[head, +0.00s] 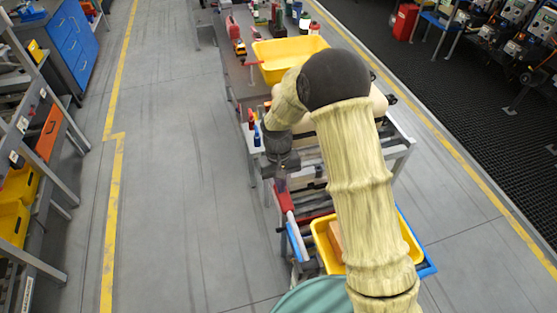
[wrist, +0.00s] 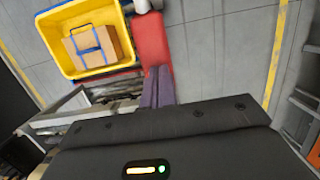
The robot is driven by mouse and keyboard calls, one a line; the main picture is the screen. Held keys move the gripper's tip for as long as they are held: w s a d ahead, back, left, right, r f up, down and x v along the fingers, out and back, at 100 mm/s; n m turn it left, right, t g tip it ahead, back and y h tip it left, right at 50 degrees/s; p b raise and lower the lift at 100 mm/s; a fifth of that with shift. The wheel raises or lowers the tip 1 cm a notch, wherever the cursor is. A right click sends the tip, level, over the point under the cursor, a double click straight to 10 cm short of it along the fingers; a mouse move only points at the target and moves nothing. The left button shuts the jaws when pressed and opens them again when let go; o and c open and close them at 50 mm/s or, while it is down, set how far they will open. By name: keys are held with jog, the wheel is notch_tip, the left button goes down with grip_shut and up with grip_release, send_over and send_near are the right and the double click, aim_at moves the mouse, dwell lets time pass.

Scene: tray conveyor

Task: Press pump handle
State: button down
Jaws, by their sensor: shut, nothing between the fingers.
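My gripper (wrist: 158,72) is shut and empty, its two purple fingers side by side in the wrist view. In the head view my gripper (head: 281,186) points down at the left side of the conveyor frame, partly behind my arm. A flat red part (wrist: 151,40) lies just beyond the fingertips in the wrist view; the red part (head: 284,200) also shows below the gripper in the head view. I cannot tell whether the fingers touch it, or whether it is the pump handle.
A near yellow tray (wrist: 62,63) holds a cardboard box (wrist: 105,57) with blue bands. A far yellow tray (head: 268,65) stands at the conveyor's other end. Bottles and tools crowd the far bench. Grey floor (head: 180,190) is clear to the left; shelving (head: 52,185) stands beyond it.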

notch_tip(320, 180, up, 8)
jog(key=w+b, duration=0.2)
jog(key=shift+a+f, duration=0.15)
jog(key=shift+a, duration=0.3)
jog(key=shift+w, duration=0.15)
dwell(0.6)
jog(key=s+d+r+t+y+p, duration=0.1)
jog(key=s+d+r+t+p, duration=0.1)
jog(key=s+r, duration=0.4)
notch_tip(320, 180, up, 4)
jog(key=shift+s+d+f+t, duration=0.15)
jog(key=shift+d+t, duration=0.3)
jog(key=shift+t, duration=0.25)
jog(key=shift+f, duration=0.1)
jog(key=f, duration=0.4)
jog(key=w+f+p, duration=0.1)
jog(key=f, duration=0.8)
jog(key=shift+w+a+f, duration=0.35)
jog(key=shift+w, duration=0.05)
